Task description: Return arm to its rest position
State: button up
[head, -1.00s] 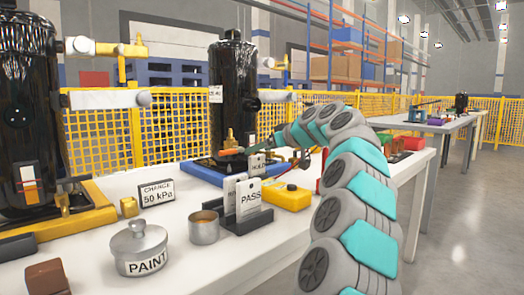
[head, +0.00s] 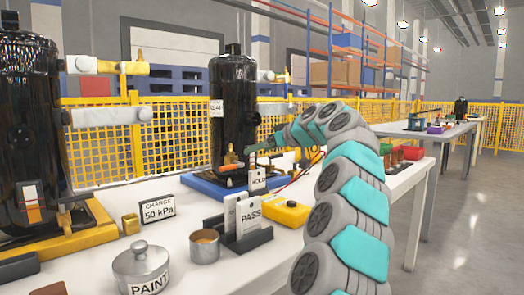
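My arm (head: 350,185), grey with teal panels, rises from the bottom right and bends left over the white table. Its end, my gripper (head: 257,148), is small in the picture, beside the rear black compressor (head: 236,95). I cannot make out its fingers or whether they hold anything. The compressor stands upright on a blue base (head: 205,186), with small brass and orange parts in front of it. A HOLD tag (head: 257,179) shows just below my gripper; I cannot tell whether they touch.
Another black compressor (head: 30,120) stands at left on a yellow base. A PAINT pot (head: 142,268), a metal cup (head: 204,247), a PASS tag (head: 248,215), a yellow box (head: 287,214) and a 50 kPa sign (head: 158,210) are on the white table (head: 255,268). Floor is clear at right.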

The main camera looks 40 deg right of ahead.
jog(key=shift+r, duration=0.35)
dwell(0.3)
